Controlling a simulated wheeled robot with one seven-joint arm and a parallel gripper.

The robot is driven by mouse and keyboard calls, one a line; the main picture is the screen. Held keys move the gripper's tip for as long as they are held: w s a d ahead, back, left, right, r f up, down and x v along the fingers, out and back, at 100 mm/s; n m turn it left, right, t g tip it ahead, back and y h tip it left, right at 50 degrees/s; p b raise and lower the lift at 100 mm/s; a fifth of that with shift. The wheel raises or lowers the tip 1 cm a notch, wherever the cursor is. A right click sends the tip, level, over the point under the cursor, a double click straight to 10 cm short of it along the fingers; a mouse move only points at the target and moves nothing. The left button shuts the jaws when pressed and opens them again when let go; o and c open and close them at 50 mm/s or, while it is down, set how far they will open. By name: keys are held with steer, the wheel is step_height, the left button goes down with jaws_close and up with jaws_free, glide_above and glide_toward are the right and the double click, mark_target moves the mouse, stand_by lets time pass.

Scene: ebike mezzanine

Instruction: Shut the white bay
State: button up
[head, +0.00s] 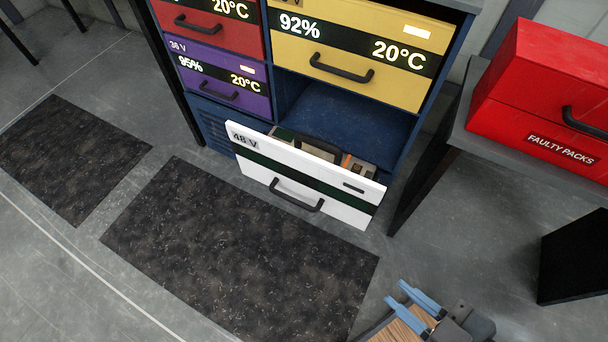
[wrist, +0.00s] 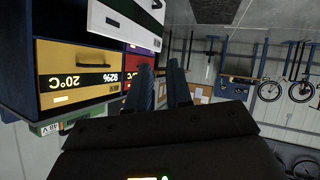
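The white bay (head: 260,172) is a low drawer at the bottom of the blue cabinet, pulled well out. Its white front has a dark green stripe, a "48 V" label and a black handle (head: 297,195). A pack with grey and orange parts (head: 345,163) shows inside, behind the front. My gripper (head: 396,292) is open and empty, with two blue fingers apart, to the lower right of the white bay and clear of it. In the wrist view the picture is upside down, and the white front (wrist: 118,28) shows at the upper left, beyond the fingers (wrist: 159,65).
The yellow drawer (head: 345,60), purple drawer (head: 222,82) and red drawer (head: 205,25) are shut. A red "FAULTY PACKS" case (head: 545,95) stands on a grey table (head: 468,130) at right. Dark mats (head: 240,250) lie on the open floor before the cabinet.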

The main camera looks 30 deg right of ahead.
steer(key=w+a+f+n+g, duration=0.1)
steer(key=f+n, duration=0.1)
steer(key=f, duration=0.2)
steer(key=w+a+f+n+g, duration=0.1)
steer(key=f+n, duration=0.1)
steer(key=f, duration=0.2)
steer(key=w+f+n+g+p, duration=0.1)
steer(key=w+f+n, duration=0.1)
steer(key=f, duration=0.2)
steer(key=shift+a+n+g+h, duration=0.3)
steer(key=shift+a+n, duration=0.1)
jaws_close()
steer(key=n+g+h+p, duration=0.2)
steer(key=n+h+p, duration=0.1)
steer(key=n+h, duration=1)
glide_toward(313, 168)
steer(key=x, duration=0.5)
steer(key=shift+d+f, duration=0.1)
steer(key=shift+f, duration=0.15)
steer(key=shift+w+d+t+p, duration=0.3)
steer(key=shift+d, duration=0.3)
